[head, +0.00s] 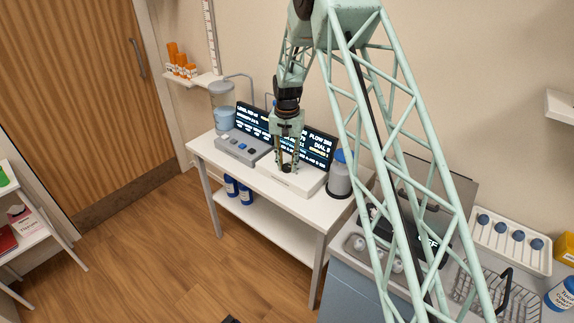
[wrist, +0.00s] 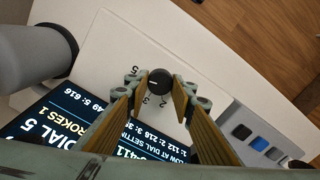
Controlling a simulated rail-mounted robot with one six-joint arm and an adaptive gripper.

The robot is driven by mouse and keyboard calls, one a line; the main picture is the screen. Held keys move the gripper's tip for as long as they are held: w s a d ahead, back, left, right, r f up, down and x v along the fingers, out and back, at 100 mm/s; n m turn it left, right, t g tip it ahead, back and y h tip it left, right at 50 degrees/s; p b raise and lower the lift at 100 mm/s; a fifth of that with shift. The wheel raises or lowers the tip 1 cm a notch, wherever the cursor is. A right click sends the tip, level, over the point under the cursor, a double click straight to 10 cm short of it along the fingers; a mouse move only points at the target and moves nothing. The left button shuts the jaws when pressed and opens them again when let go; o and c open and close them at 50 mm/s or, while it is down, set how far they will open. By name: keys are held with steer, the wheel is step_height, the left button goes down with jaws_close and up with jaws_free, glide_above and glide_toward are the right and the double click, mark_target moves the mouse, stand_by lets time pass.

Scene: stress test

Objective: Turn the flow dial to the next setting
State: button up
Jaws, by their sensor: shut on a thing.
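The flow dial (wrist: 158,80) is a small black round knob with a white pointer line, set on a white panel (head: 287,180) on the table. Digits are printed around it; in the wrist view I make out a 5, a 3 and a 2. My gripper (head: 287,167) points down from above, its two fingers on either side of the knob and shut on it. The fingers partly hide the knob and some digits. The dark display (head: 318,150) behind the panel shows white text; in the wrist view part of it reads "DIAL 5".
A grey control box (head: 243,147) with several buttons stands left of the panel. A grey bottle with a blue top (head: 340,180) stands close on the right. A clear tank (head: 222,108) stands at the back left. The table's front edge is clear.

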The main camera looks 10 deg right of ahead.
mark_target(287, 166)
steer(key=shift+m, duration=0.5)
steer(key=o, duration=0.9)
steer(key=shift+r, duration=0.1)
step_height(287, 166, up, 12)
steer(key=shift+f, duration=0.1)
stand_by(0.5)
stand_by(0.4)
